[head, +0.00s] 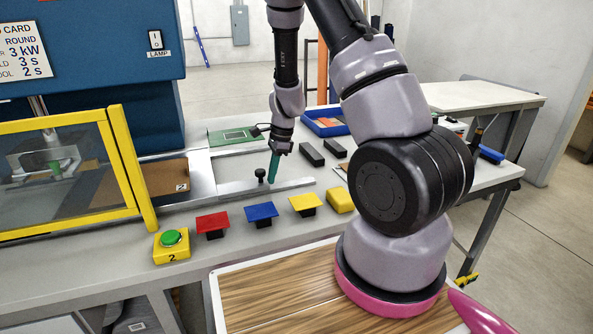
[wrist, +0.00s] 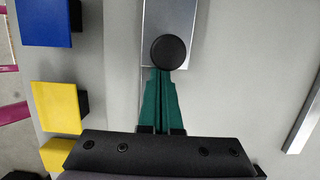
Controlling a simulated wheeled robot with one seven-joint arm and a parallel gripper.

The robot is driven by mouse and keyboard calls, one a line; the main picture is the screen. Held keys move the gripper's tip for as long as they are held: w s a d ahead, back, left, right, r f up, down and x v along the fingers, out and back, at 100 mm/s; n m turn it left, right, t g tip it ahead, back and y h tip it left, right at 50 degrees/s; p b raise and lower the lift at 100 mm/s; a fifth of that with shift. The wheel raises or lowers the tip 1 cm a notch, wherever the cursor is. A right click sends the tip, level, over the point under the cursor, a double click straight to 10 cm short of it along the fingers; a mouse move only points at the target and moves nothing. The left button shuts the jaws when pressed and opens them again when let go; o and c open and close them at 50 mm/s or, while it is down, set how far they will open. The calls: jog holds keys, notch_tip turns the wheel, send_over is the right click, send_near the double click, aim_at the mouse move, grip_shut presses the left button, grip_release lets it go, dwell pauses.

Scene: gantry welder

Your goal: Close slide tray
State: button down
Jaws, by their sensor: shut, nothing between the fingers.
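The slide tray is a flat silver metal plate (head: 202,176) at the left of the bench. It runs left toward the yellow-framed guard, and its top end shows in the wrist view (wrist: 154,22). A round black knob (head: 261,174) stands at its right end and also shows in the wrist view (wrist: 168,52). My gripper (head: 271,183), with green fingers, is shut and empty just right of the knob. In the wrist view the fingertips (wrist: 162,72) sit right at the knob's edge; I cannot tell whether they touch.
Red (head: 212,222), blue (head: 262,212) and yellow (head: 306,202) blocks line the bench front, with a green button box (head: 172,244). Behind are a green circuit board (head: 235,136), dark blocks (head: 312,154) and a blue tray (head: 312,130). The yellow guard frame (head: 130,165) stands left.

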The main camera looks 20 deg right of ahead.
aim_at(196, 194)
jog(key=a, duration=2.2)
jog(key=shift+a, duration=0.25)
